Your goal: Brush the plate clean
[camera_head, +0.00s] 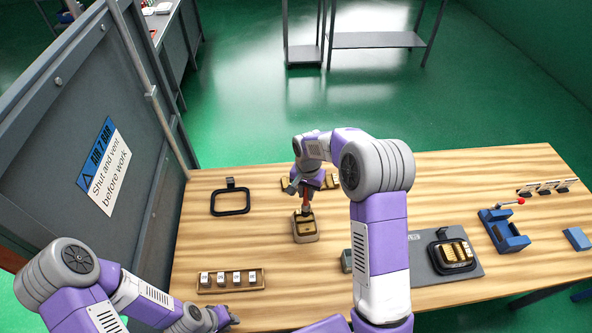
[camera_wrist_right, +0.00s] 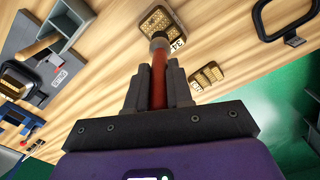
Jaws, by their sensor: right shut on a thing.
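My right gripper (camera_head: 306,190) is shut on a brush with a red handle (camera_wrist_right: 158,80); the handle also shows in the head view (camera_head: 306,201). The brush points down at a tan block with a dark, gold-patterned top (camera_head: 305,229), which looks like the plate. It also shows in the right wrist view (camera_wrist_right: 157,20). The brush's round end overlaps the plate's near edge there; I cannot tell whether it touches, and bristles are not clearly visible. My left gripper (camera_head: 222,317) is low at the table's front left, holding nothing that I can see; its jaw gap is unclear.
A black frame with a handle (camera_head: 231,200) lies left. A wooden rack (camera_head: 231,280) holds several labelled blocks. Gold pieces (camera_head: 332,181) lie behind the right gripper. At right are a grey mat (camera_head: 425,271), a black frame with gold pieces (camera_head: 453,254) and a blue clamp (camera_head: 503,230).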

